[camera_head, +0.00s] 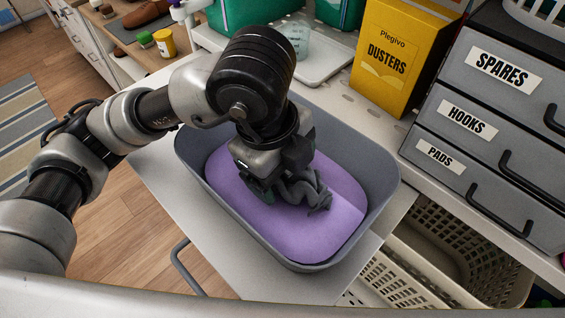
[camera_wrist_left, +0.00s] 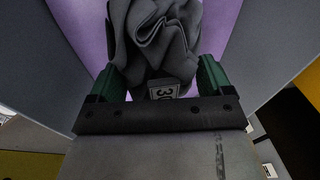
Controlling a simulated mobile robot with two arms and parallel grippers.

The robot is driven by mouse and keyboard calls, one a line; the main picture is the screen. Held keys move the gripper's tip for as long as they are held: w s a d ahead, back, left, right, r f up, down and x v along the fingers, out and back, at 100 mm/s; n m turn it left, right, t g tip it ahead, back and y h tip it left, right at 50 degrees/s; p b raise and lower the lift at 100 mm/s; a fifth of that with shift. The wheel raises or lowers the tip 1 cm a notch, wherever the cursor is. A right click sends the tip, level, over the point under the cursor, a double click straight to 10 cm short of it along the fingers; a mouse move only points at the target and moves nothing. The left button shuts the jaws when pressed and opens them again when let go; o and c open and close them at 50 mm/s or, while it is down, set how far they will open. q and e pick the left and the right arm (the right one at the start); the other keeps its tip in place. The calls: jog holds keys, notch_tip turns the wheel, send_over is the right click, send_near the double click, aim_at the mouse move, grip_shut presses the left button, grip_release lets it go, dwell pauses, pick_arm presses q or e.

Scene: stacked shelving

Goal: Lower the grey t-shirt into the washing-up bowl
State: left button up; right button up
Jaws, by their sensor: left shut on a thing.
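The grey t-shirt (camera_head: 303,191) is a crumpled dark grey bundle inside the rim of the grey washing-up bowl (camera_head: 382,165). The bowl has a flat purple surface (camera_head: 300,232) inside it. My left gripper (camera_head: 280,190) points down into the bowl and is shut on the t-shirt. In the left wrist view the t-shirt (camera_wrist_left: 155,40) sits between the two green fingers (camera_wrist_left: 162,82), with a small label showing. Whether the t-shirt touches the purple surface is hard to tell. My right gripper is not in view.
The bowl stands on a light pull-out board (camera_head: 160,180). A yellow dusters box (camera_head: 395,55) and grey drawers (camera_head: 480,120) stand at the right. A white tray (camera_head: 325,65) with a clear cup (camera_head: 297,38) is behind. A cream basket (camera_head: 450,250) is below right.

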pick_arm(q)
jog(key=shift+f, duration=0.15)
jog(key=o, duration=0.8)
jog(key=shift+o, duration=0.2)
jog(key=r+p, duration=0.2)
jog(key=r, duration=0.1)
jog(key=a+r+p, duration=0.1)
jog(key=r+p, duration=0.1)
jog(key=r, duration=0.2)
jog(key=r+p, duration=0.3)
jog(key=shift+s+a+r, duration=0.3)
jog(key=shift+a+r, duration=0.05)
